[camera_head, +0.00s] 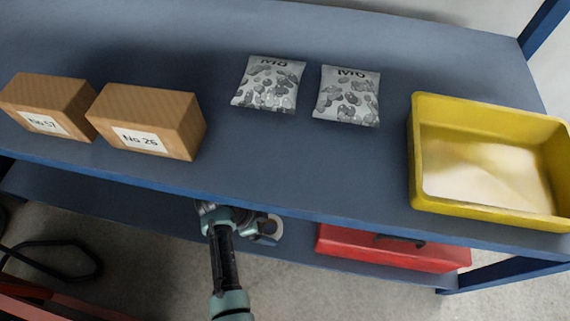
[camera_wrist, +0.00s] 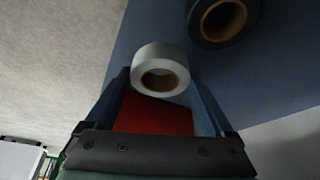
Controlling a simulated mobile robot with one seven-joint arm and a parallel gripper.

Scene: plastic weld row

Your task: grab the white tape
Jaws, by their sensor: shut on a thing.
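The white tape (camera_wrist: 160,55) is a pale roll with a brown core. In the wrist view it sits between the two fingertips of my gripper (camera_wrist: 165,80), which is shut on it. In the head view my gripper (camera_head: 250,222) reaches to the lower shelf, below the upper shelf's front edge. A pale roll (camera_head: 278,228) shows at its right side there, partly hidden by the gripper. A dark tape roll (camera_wrist: 222,20) with a brown core lies close by, beyond and to the right of the white tape in the wrist view.
A red case (camera_head: 385,248) stands on the lower shelf to the right. The upper shelf (camera_head: 300,165) overhangs my gripper. It carries two cardboard boxes (camera_head: 150,120), two grey printed bags (camera_head: 268,84) and a yellow bin (camera_head: 430,195) with pale contents.

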